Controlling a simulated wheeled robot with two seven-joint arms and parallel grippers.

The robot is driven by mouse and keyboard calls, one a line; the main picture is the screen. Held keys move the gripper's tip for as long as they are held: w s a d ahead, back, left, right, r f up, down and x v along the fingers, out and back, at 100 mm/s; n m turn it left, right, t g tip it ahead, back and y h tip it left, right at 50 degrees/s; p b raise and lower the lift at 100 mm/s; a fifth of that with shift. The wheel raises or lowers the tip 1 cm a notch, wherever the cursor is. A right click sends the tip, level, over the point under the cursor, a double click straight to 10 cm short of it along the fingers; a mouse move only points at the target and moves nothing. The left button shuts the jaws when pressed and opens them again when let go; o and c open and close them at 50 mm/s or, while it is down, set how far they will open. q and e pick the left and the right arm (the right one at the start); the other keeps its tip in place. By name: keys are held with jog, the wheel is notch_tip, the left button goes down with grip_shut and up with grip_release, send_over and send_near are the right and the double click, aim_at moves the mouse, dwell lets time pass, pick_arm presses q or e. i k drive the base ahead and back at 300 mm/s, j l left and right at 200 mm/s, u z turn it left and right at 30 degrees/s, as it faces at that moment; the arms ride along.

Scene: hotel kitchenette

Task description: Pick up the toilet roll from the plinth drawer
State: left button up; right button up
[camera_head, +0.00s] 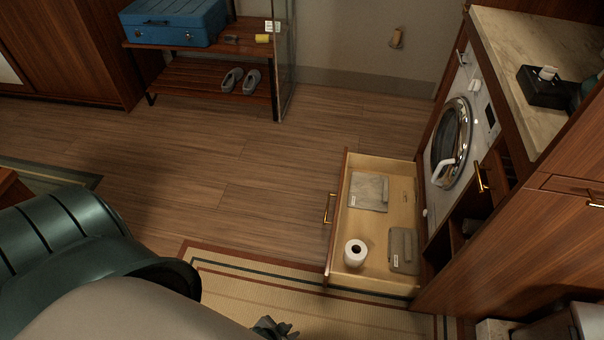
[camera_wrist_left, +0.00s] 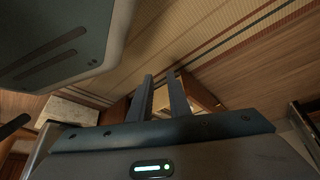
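The plinth drawer (camera_head: 345,200) is pulled out below the washing machine in the head view. A white toilet roll (camera_head: 355,253) stands upright in its near left corner. Only a small dark part of my left gripper (camera_head: 272,328) shows at the bottom edge, left of the drawer and apart from the roll. In the left wrist view, the two fingers of my left gripper (camera_wrist_left: 160,76) are apart with nothing between them. Part of a wooden drawer or cabinet shows behind them; I cannot make out the roll there. My right gripper is not in view.
Folded grey cloth items (camera_head: 368,191) (camera_head: 404,250) lie in the drawer. The washing machine (camera_head: 455,140) and wooden cabinet (camera_head: 530,240) stand to its right. A bench (camera_head: 200,85) with a blue suitcase (camera_head: 175,22) is at the back. The wooden floor (camera_head: 230,170) left of the drawer is clear.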

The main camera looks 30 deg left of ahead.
aim_at(356, 251)
jog(key=k+j+u, duration=0.1)
jog(key=j, duration=0.3)
jog(key=k+j, duration=0.1)
jog(key=j, duration=0.3)
jog(key=j+u, duration=0.15)
jog(key=j, duration=0.3)
jog(key=k, duration=0.05)
